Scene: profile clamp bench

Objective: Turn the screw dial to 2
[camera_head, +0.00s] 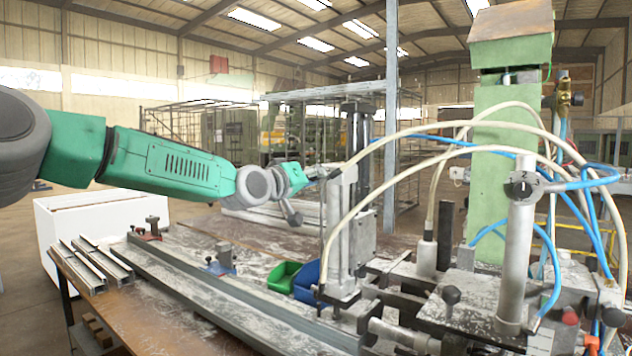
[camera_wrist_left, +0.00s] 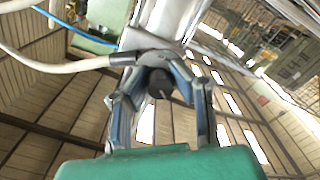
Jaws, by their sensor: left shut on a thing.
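My left gripper (camera_head: 318,174) is at the top of a silver upright cylinder unit (camera_head: 341,220), well to the left of that dial. In the left wrist view my left gripper (camera_wrist_left: 160,72) has its two fingers closed in around a dark round knob (camera_wrist_left: 160,84) at the end of the grey cylinder body. Any marking on this knob cannot be read. In the head view the fingertips are small and the knob is not clear. My right gripper is not in view.
White hoses (camera_head: 440,108) and blue hoses arch over the cylinder unit to the green column (camera_head: 492,165). A long metal profile (camera_head: 225,292) lies along the bench. Green (camera_head: 284,277) and blue bins stand beside it. Shorter profiles (camera_head: 95,262) lie at the left.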

